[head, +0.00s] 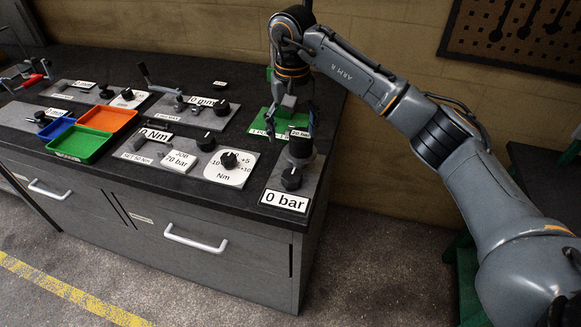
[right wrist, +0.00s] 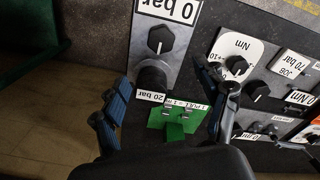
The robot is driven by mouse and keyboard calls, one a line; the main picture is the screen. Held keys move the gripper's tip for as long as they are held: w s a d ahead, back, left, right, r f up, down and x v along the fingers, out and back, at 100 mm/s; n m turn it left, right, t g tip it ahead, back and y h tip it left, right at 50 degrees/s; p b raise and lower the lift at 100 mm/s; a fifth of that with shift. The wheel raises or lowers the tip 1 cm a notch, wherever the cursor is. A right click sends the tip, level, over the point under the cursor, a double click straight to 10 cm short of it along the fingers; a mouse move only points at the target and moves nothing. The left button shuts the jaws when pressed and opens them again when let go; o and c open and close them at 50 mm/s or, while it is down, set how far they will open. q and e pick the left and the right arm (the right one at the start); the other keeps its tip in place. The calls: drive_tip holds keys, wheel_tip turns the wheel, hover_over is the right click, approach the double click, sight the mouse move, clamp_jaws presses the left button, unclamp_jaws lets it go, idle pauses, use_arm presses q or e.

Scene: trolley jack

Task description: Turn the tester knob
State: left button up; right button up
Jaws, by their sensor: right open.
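The tester is a grey plate at the bench's right end with a "0 bar" label (head: 285,201). Its black knob (head: 291,178) has a white pointer line; the knob also shows in the right wrist view (right wrist: 160,40). A taller black cylinder (head: 300,147) stands behind it, by a "20 bar" label (right wrist: 150,97). My right gripper (head: 290,124) is open and empty, fingers down, behind the cylinder and over a green block (right wrist: 180,121). In the right wrist view its fingers (right wrist: 168,98) are spread wide, apart from the knob. My left gripper is out of view.
A dial plate (head: 232,168) marked Nm with another black knob and a "JOB 70 bar" card (head: 179,160) lie left of the tester. Orange (head: 107,118) and green trays sit farther left. Raised levers and knobs stand along the bench's back. The floor in front is clear.

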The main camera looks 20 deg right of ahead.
sight(292, 175)
wheel_tip(292, 175, down, 12)
drive_tip(key=p, duration=0.3)
drive_tip(key=shift+s+a, duration=0.1)
drive_tip(key=shift+f+p, duration=0.3)
drive_tip(key=shift+f, duration=0.35)
drive_tip(key=c, duration=1.2)
